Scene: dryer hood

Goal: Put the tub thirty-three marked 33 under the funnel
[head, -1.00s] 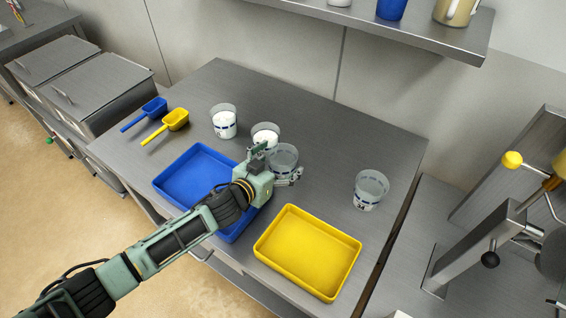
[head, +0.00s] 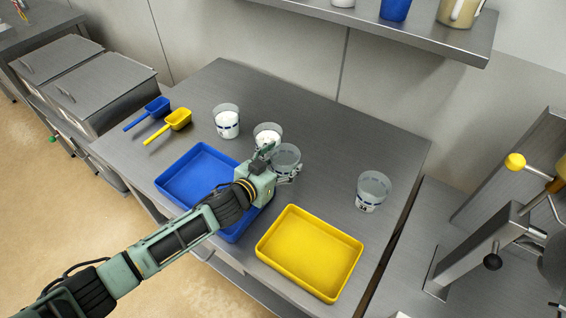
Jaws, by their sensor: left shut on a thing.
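My left gripper (head: 279,164) is shut on a clear tub (head: 287,156) standing on the steel table, behind the blue tray. The gripper hides the lower part of this tub, and I cannot read its number. A second clear tub (head: 267,131) with white contents stands just behind it. A third tub (head: 227,121) with white contents stands further left. Another clear tub (head: 373,186) stands alone at the right, with a small dark number too small to read surely. I cannot make out a funnel for certain. My right gripper is not in view.
A blue tray (head: 183,197) and a yellow tray (head: 310,252) lie along the table's front. A blue scoop (head: 157,107) and a yellow scoop (head: 178,119) lie at left. A metal stand (head: 487,245) is at right. A shelf (head: 430,35) hangs above.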

